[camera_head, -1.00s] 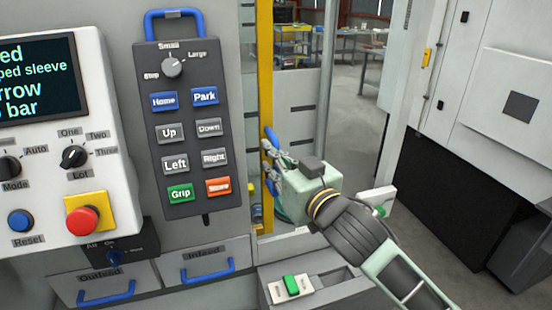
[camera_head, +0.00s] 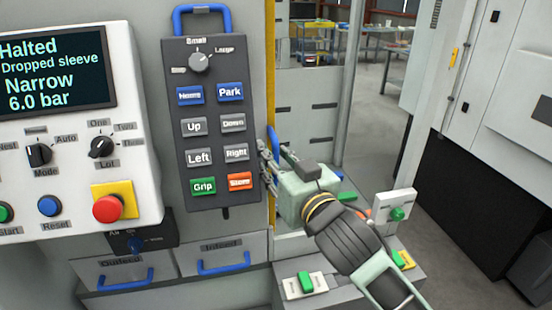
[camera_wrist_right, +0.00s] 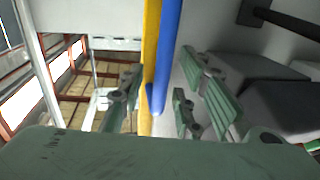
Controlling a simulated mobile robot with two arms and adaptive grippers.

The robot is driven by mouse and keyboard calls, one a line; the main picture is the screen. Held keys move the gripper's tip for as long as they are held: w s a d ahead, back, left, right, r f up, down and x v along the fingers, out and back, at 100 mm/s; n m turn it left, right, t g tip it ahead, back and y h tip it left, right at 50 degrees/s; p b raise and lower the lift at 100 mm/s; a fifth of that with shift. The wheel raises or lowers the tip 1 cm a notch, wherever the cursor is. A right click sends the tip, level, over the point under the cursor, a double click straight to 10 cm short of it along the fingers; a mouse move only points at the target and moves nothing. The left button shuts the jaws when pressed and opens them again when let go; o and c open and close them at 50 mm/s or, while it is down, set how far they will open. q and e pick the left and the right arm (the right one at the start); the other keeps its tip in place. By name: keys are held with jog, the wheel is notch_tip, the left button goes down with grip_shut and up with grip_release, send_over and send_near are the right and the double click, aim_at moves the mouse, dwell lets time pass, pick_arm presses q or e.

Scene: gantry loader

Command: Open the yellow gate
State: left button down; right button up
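The gate's yellow upright (camera_head: 270,60) shows as a narrow strip beside the grey control panel, partly covered by it. Its blue handle (camera_head: 273,138) stands along this edge. The wrist view shows the yellow upright (camera_wrist_right: 151,50) with the blue handle (camera_wrist_right: 167,60) in front. My right gripper (camera_head: 268,167) is at the handle. In the wrist view, the right gripper's fingers (camera_wrist_right: 155,105) stand apart, on either side of the handle; firm contact cannot be made out. My left gripper is not in view.
A button pendant (camera_head: 208,120) hangs left of the gate, near my right fingers. A control box (camera_head: 75,120) with a red stop button reads "Halted, Dropped sleeve". A ledge with a green switch (camera_head: 306,283) lies below my right arm. A white cabinet (camera_head: 500,90) stands right.

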jog(key=v, duration=1.2)
